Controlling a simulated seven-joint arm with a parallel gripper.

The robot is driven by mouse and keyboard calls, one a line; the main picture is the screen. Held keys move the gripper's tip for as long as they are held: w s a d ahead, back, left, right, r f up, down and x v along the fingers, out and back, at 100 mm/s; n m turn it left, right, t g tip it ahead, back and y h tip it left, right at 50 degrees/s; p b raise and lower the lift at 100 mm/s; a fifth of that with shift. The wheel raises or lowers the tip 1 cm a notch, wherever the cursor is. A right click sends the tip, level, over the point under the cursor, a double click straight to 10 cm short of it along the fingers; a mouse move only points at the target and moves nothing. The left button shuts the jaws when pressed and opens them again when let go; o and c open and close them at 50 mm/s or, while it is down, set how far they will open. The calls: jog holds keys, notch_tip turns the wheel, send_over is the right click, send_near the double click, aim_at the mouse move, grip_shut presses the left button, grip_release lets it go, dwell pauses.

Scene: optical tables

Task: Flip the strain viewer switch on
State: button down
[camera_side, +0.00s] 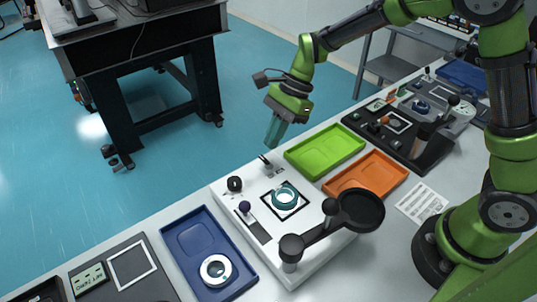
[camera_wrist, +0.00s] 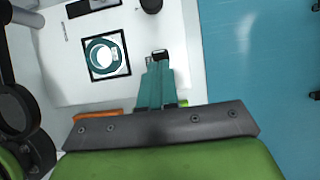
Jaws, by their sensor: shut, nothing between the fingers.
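The strain viewer is a white box (camera_side: 262,238) with a teal ring (camera_side: 285,196) on a black-framed square and a dark round viewing disc (camera_side: 360,210) on an arm. A small black switch (camera_side: 266,161) stands near its far edge. It also shows in the wrist view (camera_wrist: 160,54), just beyond my fingertips. My gripper (camera_side: 272,143) is shut and empty, its teal fingers pointing down above the switch's end of the box. In the wrist view the fingers (camera_wrist: 155,68) overlap the area beside the switch; I cannot tell whether they touch it.
Green (camera_side: 325,151) and orange (camera_side: 366,177) trays lie to the right, a blue tray (camera_side: 190,240) to the left. Another instrument panel (camera_side: 400,125) stands at the right.

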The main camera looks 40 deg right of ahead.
jog(key=shift+d+r, duration=0.1)
jog(key=v, duration=1.3)
